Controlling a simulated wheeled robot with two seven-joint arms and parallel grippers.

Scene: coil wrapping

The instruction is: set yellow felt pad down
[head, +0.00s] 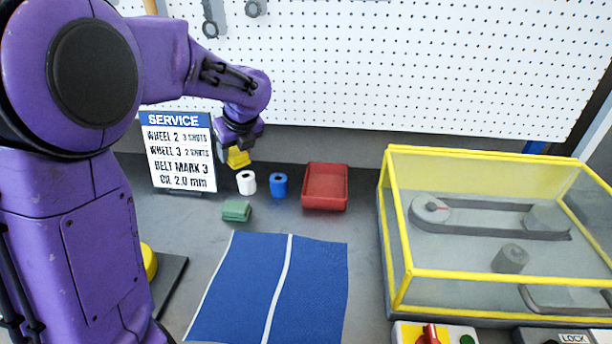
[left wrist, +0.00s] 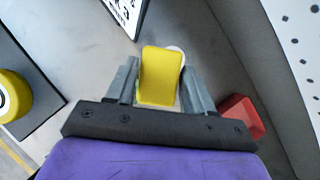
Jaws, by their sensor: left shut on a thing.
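The yellow felt pad (head: 238,158) is held in my left gripper (head: 238,148), low over the back of the table near the sign. In the left wrist view the pad (left wrist: 160,76) sits between the two grey fingers of my left gripper (left wrist: 158,88), which are shut on it. A white roll (head: 246,182) stands just below and right of the pad in the head view; its edge shows behind the pad in the left wrist view. I cannot tell whether the pad touches the table. My right gripper is not in view.
A blue roll (head: 279,185), a green block (head: 236,211) and a red tray (head: 325,187) stand nearby. A service sign (head: 179,152) stands at the left. A blue mat (head: 318,280) lies in front. A yellow-framed case (head: 395,225) covers a belt and wheels at the right.

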